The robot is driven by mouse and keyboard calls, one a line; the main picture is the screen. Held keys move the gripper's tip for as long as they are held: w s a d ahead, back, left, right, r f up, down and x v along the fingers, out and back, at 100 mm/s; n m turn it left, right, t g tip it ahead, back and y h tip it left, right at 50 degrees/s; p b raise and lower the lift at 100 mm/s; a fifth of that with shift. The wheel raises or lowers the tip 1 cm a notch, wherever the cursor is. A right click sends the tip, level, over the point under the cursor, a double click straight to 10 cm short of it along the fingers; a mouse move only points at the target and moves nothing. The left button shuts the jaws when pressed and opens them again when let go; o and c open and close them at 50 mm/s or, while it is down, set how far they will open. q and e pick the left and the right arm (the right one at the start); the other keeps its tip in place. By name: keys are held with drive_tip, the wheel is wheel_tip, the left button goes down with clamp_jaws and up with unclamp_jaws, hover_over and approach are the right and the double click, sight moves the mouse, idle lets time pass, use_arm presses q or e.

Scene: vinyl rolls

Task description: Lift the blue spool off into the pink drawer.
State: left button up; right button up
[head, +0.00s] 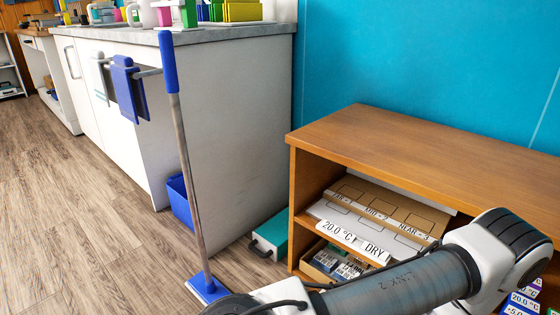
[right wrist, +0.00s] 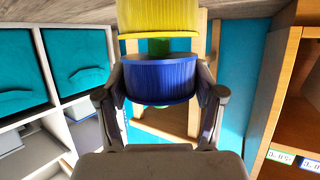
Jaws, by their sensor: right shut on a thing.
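In the right wrist view, the fingers of my right gripper (right wrist: 160,88) are on both sides of a blue spool (right wrist: 160,76) and shut on it. Beyond it is a yellow spool (right wrist: 158,18), with a short green piece (right wrist: 158,46) between the two. A light wooden stand (right wrist: 182,122) is behind the blue spool; whether the spool still touches it cannot be told. The pink drawer is not visible in either view. My left gripper is not in view. The head view shows an arm of mine at lower right, but no gripper.
The right wrist view shows teal drawers (right wrist: 76,66) in a white unit at left and a wooden shelf (right wrist: 287,75) at right. In the head view, a blue-handled mop (head: 188,150) stands by a white cabinet (head: 235,125), near a wooden bookcase (head: 420,155). Floor at left is clear.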

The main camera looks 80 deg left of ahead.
drive_tip(key=shift+r+p, duration=3.5)
drive_tip(key=shift+r, duration=0.45)
